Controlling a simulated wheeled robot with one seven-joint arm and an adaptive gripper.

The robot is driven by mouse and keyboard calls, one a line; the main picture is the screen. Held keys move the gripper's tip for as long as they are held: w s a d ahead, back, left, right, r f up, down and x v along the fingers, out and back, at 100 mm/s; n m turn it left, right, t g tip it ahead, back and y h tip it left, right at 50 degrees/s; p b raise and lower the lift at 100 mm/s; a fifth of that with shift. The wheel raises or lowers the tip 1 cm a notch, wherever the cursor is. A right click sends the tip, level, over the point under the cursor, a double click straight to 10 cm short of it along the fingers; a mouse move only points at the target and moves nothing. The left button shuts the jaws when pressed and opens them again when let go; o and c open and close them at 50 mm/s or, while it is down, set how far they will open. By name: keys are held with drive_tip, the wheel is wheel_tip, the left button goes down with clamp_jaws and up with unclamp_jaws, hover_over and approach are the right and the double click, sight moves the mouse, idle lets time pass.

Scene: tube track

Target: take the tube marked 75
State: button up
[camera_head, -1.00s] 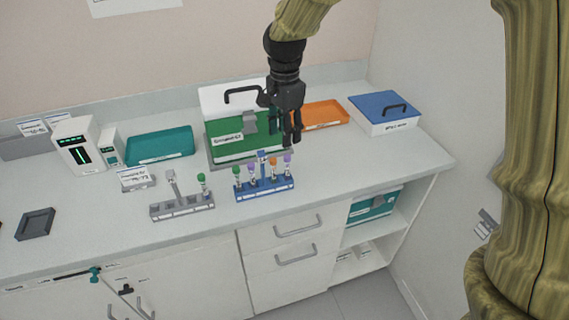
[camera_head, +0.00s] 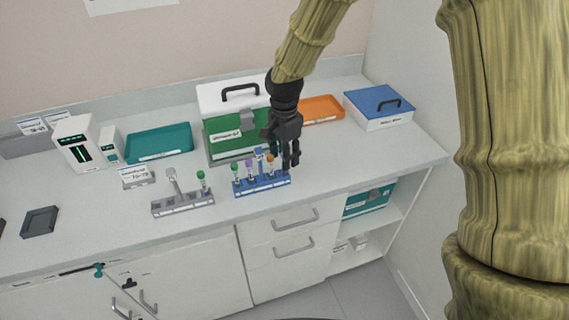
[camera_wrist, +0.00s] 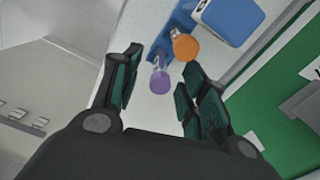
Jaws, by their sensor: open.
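A blue rack (camera_head: 262,187) on the counter holds tubes with green (camera_head: 235,169), purple (camera_head: 249,168) and orange (camera_head: 270,161) caps. In the wrist view, a purple-capped tube (camera_wrist: 160,84) at the rack's end stands between my open fingers, with the orange-capped tube (camera_wrist: 186,46) just beyond it. My gripper (camera_head: 291,166) points down over the rack's right end and hides that purple-capped tube in the head view. The fingers hold nothing. I cannot read the number 75 on any tube.
A grey rack (camera_head: 183,205) with a green-capped tube (camera_head: 201,181) stands to the left. Behind are a teal tray (camera_head: 160,143), a green box (camera_head: 222,141), an orange tray (camera_head: 322,110) and a blue-lidded box (camera_head: 379,107). The counter right of the blue rack is clear.

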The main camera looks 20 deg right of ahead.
drive_tip(key=shift+f, duration=0.3)
drive_tip(key=c, duration=0.9)
drive_tip(key=shift+c, duration=0.2)
drive_tip(key=shift+r, duration=0.15)
wheel_tip(320, 180, up, 10)
drive_tip(key=shift+f+b, duration=0.1)
drive_tip(key=shift+b, duration=1.15)
